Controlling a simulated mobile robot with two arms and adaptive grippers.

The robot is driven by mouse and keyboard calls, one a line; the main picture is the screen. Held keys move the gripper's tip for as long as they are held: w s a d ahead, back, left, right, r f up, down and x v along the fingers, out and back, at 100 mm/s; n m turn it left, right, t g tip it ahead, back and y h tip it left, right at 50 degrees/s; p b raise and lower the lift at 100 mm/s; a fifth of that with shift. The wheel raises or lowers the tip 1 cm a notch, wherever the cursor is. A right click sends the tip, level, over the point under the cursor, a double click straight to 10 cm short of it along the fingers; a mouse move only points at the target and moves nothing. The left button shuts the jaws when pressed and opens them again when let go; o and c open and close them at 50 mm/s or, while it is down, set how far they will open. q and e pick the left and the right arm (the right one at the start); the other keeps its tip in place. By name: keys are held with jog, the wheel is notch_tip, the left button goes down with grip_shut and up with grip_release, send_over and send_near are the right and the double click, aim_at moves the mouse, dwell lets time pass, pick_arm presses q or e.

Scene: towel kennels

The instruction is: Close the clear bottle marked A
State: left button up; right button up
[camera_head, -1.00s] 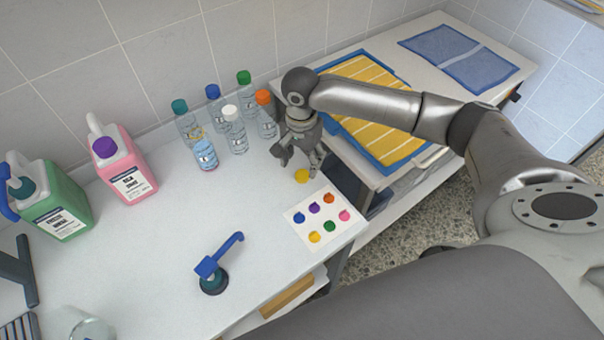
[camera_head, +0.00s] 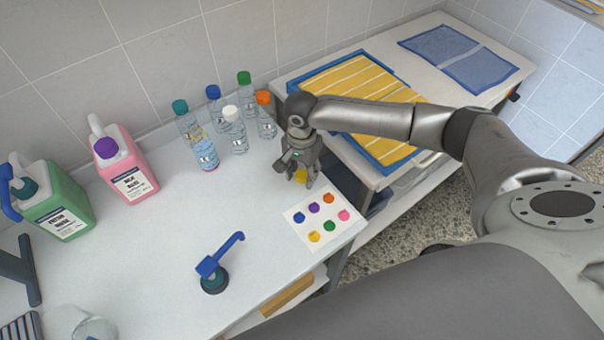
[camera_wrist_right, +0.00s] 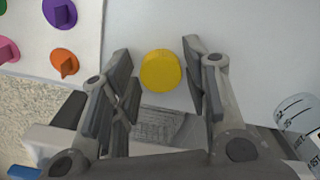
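A clear bottle (camera_head: 205,152) with a pinkish base stands upright in front of the bottle group. It shows no coloured cap like its neighbours, and a yellow ring shows at its neck. I cannot read a letter A on it. A round yellow cap (camera_head: 300,175) lies on the white counter, right of that bottle. My right gripper (camera_head: 297,180) is low over the cap, pointing down. In the right wrist view, the yellow cap (camera_wrist_right: 160,71) lies between its two spread fingers (camera_wrist_right: 157,60), with gaps on both sides. My left gripper is out of view.
Several capped clear bottles (camera_head: 234,132) stand behind. A white card (camera_head: 310,232) with coloured knobs lies near the counter edge. The middle counter is clear.

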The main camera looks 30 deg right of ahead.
aim_at(302, 175)
jog(key=shift+c, duration=1.2)
jog(key=shift+r, duration=0.5)
notch_tip(302, 175, up, 2)
jog(key=shift+r+b, duration=0.2)
jog(key=shift+b, duration=0.1)
jog(key=s+d+r, duration=0.2)
jog(key=s+r, duration=0.2)
jog(key=s, duration=0.2)
jog(key=s+d+r, duration=0.2)
jog(key=s+r, duration=0.3)
jog(key=s, duration=0.2)
jog(key=shift+d+r+b, duration=0.3)
jog(key=shift+d, duration=0.1)
